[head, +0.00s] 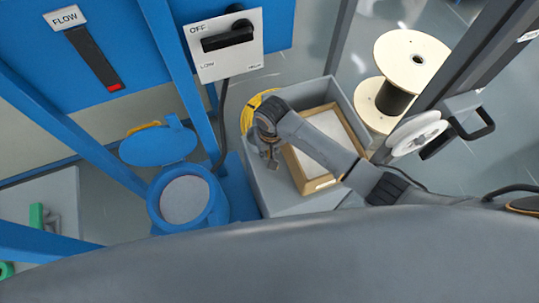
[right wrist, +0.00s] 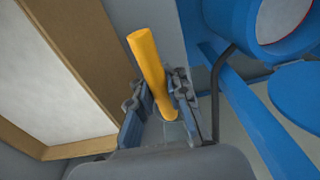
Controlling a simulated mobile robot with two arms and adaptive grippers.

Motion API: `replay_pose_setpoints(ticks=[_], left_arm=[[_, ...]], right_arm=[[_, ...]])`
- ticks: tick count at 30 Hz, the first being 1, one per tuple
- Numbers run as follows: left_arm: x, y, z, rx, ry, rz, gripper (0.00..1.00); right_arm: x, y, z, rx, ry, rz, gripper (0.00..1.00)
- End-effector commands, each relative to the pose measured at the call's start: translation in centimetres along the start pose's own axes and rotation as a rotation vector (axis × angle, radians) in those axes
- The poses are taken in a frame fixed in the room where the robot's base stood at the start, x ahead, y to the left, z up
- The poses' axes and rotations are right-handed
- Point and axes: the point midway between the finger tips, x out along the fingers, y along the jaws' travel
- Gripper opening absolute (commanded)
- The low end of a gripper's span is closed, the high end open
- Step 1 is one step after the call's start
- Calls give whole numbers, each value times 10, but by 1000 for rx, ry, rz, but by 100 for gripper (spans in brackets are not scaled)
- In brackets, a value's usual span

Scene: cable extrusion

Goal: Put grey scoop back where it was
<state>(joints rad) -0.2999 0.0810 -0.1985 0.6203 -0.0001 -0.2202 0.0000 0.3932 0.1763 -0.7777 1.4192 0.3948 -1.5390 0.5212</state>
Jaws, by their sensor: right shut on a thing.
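My right gripper (head: 272,164) is over the left part of the grey bin (head: 339,88), beside the tan box inside it. In the right wrist view its two fingers (right wrist: 160,106) are closed around a yellow-orange handle (right wrist: 148,62). A small grey part shows at the handle's lower end, but whether this is the grey scoop's body I cannot tell. No scoop bowl shows clearly in either view. My left gripper is not in view.
The tan box (head: 334,181) holds white material. A blue hopper (head: 155,205) with an open lid (head: 160,146) stands to the left. A large cable spool (head: 412,60) and a white reel (head: 417,133) stand to the right.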

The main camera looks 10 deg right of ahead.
Motion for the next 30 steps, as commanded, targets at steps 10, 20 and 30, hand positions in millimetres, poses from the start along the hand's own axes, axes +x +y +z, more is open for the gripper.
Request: replay_pose_setpoints(ticks=[10, 20, 30], left_arm=[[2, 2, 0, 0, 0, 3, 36], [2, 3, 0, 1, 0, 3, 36], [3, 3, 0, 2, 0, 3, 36]], right_arm=[[36, 6, -4, 0, 1, 1, 0], [40, 6, -4, 0, 2, 0, 0], [42, 6, -3, 0, 1, 1, 38]])
